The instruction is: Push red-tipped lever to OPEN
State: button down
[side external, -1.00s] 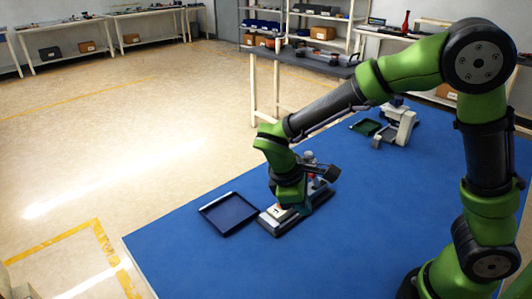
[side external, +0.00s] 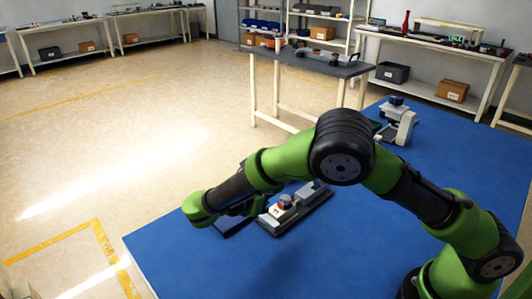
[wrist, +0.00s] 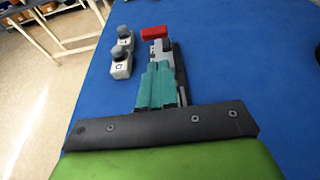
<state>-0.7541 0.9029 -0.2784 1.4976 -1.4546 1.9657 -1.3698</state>
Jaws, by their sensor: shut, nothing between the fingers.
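In the wrist view a red block-shaped tip (wrist: 154,33) lies just beyond my gripper (wrist: 158,66), with grey metal parts behind my fingers. My teal fingers are shut together and hold nothing. Whether they touch the red tip I cannot tell. Any OPEN marking is too small to read.
A dark tray (side external: 232,229) is mostly hidden under my wrist. A white instrument (side external: 399,121) stands at the back. The front table area is clear.

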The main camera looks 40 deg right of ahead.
jog(key=x, duration=1)
dwell(0.4)
jog(key=shift+d+r+y, duration=0.2)
jog(key=shift+r+y, duration=0.05)
jog(key=shift+y, duration=0.15)
jog(key=shift+d+r, duration=0.15)
jog(key=shift+d, duration=0.05)
jog(key=shift+d+r+y, duration=0.8)
jog(key=shift+d+y, duration=0.15)
jog(key=shift+y, duration=0.45)
jog(key=shift+d+r+y, duration=0.2)
jog(key=shift+d+y, duration=1)
jog(key=shift+d, duration=0.15)
jog(key=shift+d+r+y, duration=0.2)
jog(key=shift+d+y, duration=1)
jog(key=shift+d, duration=0.1)
jog(key=shift+d+r+y, duration=0.25)
jog(key=shift+d+y, duration=0.95)
jog(key=shift+d, duration=0.15)
